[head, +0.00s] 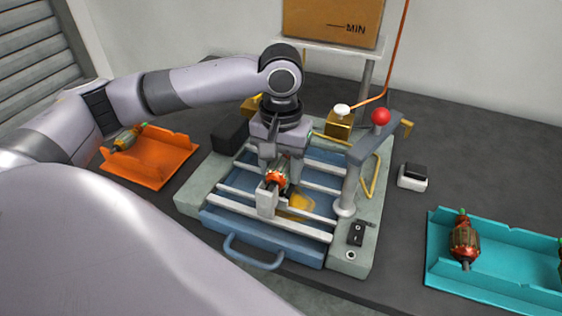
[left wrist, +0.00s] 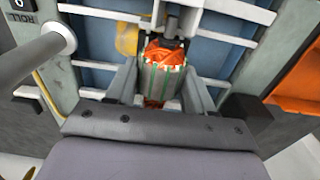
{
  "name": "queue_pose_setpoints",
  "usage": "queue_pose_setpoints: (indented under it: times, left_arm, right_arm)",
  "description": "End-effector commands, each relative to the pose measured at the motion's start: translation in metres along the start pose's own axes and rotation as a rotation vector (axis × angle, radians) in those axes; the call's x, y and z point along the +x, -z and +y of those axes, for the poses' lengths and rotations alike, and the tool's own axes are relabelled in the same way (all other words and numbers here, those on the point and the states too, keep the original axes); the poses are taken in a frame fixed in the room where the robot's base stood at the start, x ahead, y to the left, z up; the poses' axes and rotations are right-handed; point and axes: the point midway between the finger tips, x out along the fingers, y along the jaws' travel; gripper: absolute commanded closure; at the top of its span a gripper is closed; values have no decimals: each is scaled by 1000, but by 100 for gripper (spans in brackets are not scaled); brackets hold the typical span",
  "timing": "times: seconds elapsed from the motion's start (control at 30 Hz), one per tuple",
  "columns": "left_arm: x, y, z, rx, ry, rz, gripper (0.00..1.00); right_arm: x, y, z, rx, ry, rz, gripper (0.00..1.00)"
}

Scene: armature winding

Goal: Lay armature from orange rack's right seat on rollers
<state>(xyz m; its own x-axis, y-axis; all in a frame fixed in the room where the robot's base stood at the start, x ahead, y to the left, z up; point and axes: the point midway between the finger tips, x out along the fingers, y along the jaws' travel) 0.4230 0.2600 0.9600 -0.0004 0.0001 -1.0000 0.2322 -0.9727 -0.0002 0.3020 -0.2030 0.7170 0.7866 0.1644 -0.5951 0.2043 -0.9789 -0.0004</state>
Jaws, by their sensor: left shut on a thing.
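My left gripper (head: 281,184) is shut on an armature (head: 277,177), which has orange windings and a dark core. It holds the armature over the winding machine, at the pale rollers (head: 300,228). In the left wrist view the armature (left wrist: 162,78) sits between the two fingers of the gripper (left wrist: 160,88), with pale bars behind it. I cannot tell whether it touches the rollers. The orange rack (head: 158,172) is at the left; an armature (head: 124,138) lies in its left seat, and its right seat is empty. My right gripper is not in view.
A teal rack (head: 490,284) at the right holds an armature (head: 463,240) and part of another. A post with a red knob (head: 381,117) stands right of the rollers. A blue handle (head: 252,262) sticks out in front. A small black-and-white box (head: 413,176) is at the right.

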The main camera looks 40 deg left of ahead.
Motion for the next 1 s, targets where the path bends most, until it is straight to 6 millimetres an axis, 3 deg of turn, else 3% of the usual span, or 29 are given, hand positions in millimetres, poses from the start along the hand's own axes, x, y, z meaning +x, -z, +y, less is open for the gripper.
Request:
queue_pose_setpoints:
  times: [0.23, 0.27, 0.33, 0.37, 0.67, 1.0]
  left_arm:
    - [0, 0, 0, 0, -1, 2, 93]
    - [0, 0, 0, 0, -1, 2, 44]
    - [0, 0, 0, 0, -1, 2, 22]
    - [0, 0, 0, 0, -1, 2, 18]
    - [-1, 0, 0, 0, 0, 0, 18]
    - [-51, 0, 0, 0, -2, 3, 18]
  right_arm:
    - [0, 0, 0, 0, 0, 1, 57]
    - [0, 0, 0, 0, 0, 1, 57]
    - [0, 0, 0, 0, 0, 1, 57]
    - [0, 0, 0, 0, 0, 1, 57]
    - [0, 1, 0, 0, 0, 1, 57]
    - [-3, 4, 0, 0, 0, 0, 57]
